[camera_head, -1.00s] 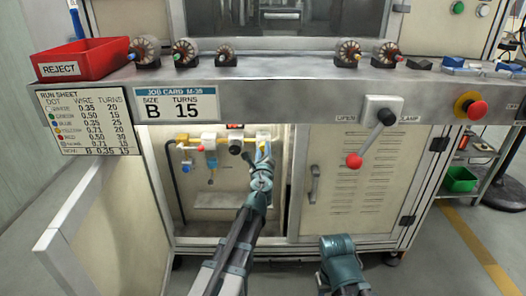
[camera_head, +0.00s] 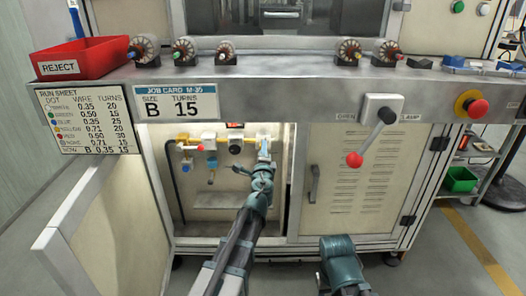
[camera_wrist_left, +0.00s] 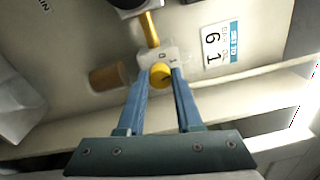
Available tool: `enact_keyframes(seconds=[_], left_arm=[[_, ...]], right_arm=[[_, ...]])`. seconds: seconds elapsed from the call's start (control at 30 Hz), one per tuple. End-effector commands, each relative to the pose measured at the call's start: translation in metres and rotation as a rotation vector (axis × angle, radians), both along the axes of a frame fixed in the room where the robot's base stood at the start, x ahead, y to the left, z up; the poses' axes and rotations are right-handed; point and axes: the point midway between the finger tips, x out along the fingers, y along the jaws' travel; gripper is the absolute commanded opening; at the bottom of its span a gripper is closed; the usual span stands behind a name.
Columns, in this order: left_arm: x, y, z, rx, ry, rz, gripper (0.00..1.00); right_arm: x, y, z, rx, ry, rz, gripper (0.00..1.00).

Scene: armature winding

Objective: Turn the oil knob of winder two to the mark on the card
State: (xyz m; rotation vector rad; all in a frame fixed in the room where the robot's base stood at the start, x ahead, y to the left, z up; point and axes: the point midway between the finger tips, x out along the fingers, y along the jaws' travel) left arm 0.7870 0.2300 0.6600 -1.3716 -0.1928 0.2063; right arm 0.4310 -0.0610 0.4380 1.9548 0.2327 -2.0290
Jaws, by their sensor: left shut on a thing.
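The yellow oil knob (camera_wrist_left: 161,74) sits on a pale block inside the open cabinet below the bench. My left gripper (camera_wrist_left: 160,76) is shut on it, with one blue finger on each side. In the head view my left gripper (camera_head: 264,153) reaches into the cabinet at the right end of the row of fittings and hides the knob. A small white card (camera_wrist_left: 220,44) with a blue strip is on the back wall beside the knob. It shows large digits, turned sideways. My right gripper is out of view.
The open cabinet door (camera_head: 103,226) stands at the left, the closed vented door (camera_head: 358,180) at the right. A red-ball lever (camera_head: 355,159) and a red stop button (camera_head: 476,108) are on the bench front. A job card (camera_head: 177,104) reads B, 15.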

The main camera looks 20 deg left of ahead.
Motion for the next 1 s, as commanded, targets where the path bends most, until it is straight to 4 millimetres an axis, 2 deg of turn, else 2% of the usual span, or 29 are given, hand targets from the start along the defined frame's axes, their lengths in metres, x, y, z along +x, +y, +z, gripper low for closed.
enact_keyframes(seconds=[0.3, 0.8, 0.83, 0.97, 1.0], left_arm=[[-0.001, 0.0004, -0.0005, -0.094, -0.027, 0.001, 0.0], [-0.0012, 0.0004, -0.0005, -0.108, -0.03, 0.001, 0.0], [-0.0012, 0.0003, -0.0005, -0.108, -0.03, 0.001, 0.4], [-0.001, 0.0002, -0.0004, -0.108, -0.031, 0.001, 0.63], [-0.0009, 0.0003, -0.0004, -0.108, -0.031, 0.001, 0.64]], right_arm=[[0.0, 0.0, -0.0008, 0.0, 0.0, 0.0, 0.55], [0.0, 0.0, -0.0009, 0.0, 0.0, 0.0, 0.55], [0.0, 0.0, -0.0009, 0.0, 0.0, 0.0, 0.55], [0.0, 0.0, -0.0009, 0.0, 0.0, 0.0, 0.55], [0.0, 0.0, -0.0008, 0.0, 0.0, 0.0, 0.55]])
